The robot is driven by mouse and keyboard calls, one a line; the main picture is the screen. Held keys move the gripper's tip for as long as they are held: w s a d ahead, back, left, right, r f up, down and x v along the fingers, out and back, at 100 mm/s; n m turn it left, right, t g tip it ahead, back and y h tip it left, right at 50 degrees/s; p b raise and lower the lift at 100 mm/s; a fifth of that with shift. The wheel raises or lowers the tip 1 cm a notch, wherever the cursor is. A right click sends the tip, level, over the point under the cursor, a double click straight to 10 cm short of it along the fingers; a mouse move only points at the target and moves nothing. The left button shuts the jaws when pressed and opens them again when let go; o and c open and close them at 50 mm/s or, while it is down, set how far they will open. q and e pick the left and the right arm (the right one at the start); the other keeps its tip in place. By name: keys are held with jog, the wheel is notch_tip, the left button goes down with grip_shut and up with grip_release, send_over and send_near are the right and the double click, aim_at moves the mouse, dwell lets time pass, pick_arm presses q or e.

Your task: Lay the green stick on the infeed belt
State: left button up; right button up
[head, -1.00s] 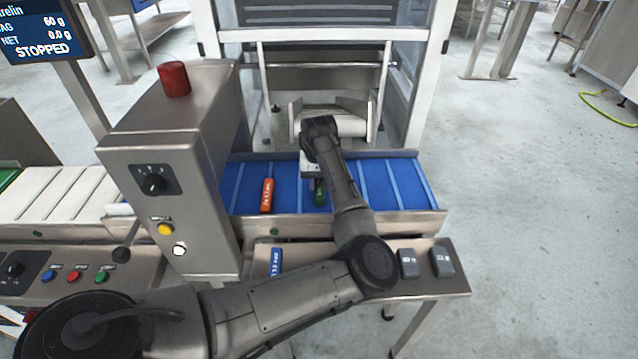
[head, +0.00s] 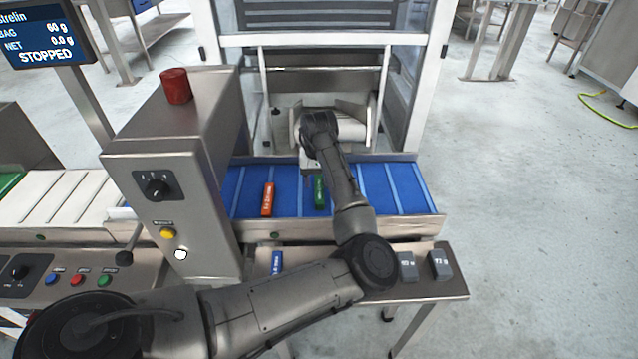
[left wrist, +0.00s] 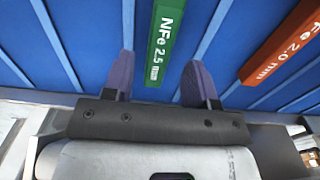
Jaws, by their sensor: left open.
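The green stick (head: 319,192) lies on the blue infeed belt (head: 236,195), partly behind my left forearm in the head view. In the left wrist view the green stick (left wrist: 163,45) bears the marking "NFe 2.5 mm". My left gripper (left wrist: 155,80) is open. Its two purple fingertips show apart, one on each side of the stick's near end in that view, with nothing held between them. In the head view the left gripper (head: 312,165) is mostly hidden by its own wrist. My right gripper is not seen.
An orange stick (head: 268,199) lies on the belt to the left of the green one. A blue stick (head: 276,262) and dark grey blocks (head: 440,265) rest on the steel shelf (head: 425,290) in front. A steel control cabinet (head: 185,170) with a red lamp stands at the left.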

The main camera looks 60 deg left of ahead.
aim_at(319, 189)
pick_arm(q)
notch_tip(319, 189, up, 9)
jog(key=p, duration=0.3)
jog(key=shift+r+p, duration=0.2)
jog(key=shift+p, duration=0.1)
